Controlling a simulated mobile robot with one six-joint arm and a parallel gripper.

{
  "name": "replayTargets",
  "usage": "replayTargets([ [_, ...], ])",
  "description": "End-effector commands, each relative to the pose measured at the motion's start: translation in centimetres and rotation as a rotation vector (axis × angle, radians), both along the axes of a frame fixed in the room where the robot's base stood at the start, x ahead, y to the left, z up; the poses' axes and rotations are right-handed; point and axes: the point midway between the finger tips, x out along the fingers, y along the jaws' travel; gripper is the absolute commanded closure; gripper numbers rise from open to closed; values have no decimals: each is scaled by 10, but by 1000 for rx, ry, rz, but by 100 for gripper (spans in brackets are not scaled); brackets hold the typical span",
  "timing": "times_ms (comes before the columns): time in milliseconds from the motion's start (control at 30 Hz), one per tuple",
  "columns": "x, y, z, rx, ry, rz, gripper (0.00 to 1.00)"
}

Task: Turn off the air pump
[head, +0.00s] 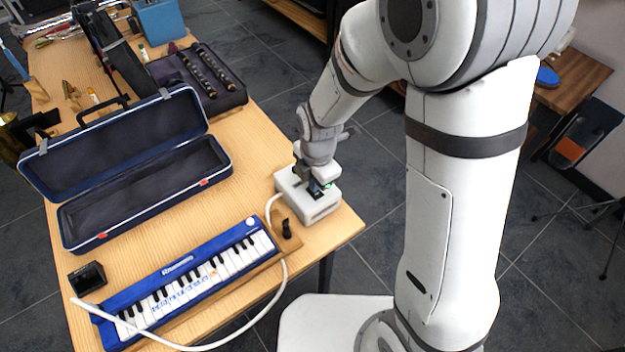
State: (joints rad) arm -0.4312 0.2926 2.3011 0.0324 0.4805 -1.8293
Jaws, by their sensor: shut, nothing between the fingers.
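The air pump (318,211) is a small white box near the right corner of the wooden table. A white hose (270,207) runs from its left side and curls around the blue keyboard. My gripper (318,192) is directly over the top of the pump, pointing down, with its fingers shut and empty. The fingertips are close to the pump's top; I cannot tell whether they touch it. The arm and gripper hide part of the pump's top, and I cannot make out the state of its switch.
A blue keyboard (190,280) lies at the front of the table (245,135). An open, empty dark case (145,195) lies behind it. A small black object (287,229) stands next to the pump. A black cube (88,278) sits at left. Instrument parts (205,75) lie farther back.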

Motion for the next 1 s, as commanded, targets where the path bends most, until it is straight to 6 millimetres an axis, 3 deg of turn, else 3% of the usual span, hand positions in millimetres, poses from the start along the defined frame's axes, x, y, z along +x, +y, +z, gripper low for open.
replayTargets([
  [133, -12, -7, -5, -10, 19, 2, 100],
  [567, -13, -6, 1, -8, 18, 3, 100],
  [867, -12, -8, 52, -3, 5, 3, 100],
  [1000, -13, -9, 83, -2, 4, 4, 100],
])
